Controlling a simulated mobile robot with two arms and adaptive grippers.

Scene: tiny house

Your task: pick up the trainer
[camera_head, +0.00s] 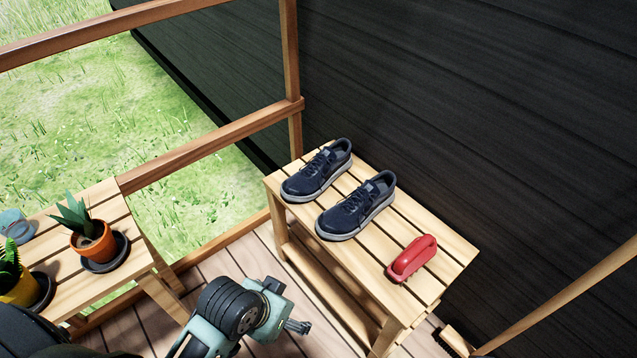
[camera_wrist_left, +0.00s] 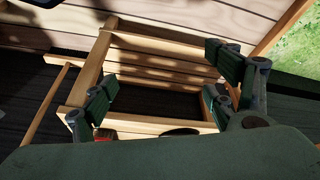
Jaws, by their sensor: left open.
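Two dark blue trainers with pale soles stand side by side on a slatted wooden bench (camera_head: 455,250). One trainer (camera_head: 317,172) is farther back and left; the other trainer (camera_head: 357,207) is nearer the middle. My left gripper (camera_head: 285,306) is in front of the bench's left part, apart from both trainers. In the left wrist view its fingers (camera_wrist_left: 168,88) are spread and empty, with the bench frame (camera_wrist_left: 165,45) behind them. A dark shape low in that view may be a trainer, but mostly hidden. My right gripper is not in view.
A red brush (camera_head: 412,258) lies on the bench, right of the trainers. A second slatted table (camera_head: 130,262) at left bears a potted plant (camera_head: 92,242) and other pots. A wooden railing (camera_head: 210,145) and a dark wall (camera_head: 450,110) close off the back.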

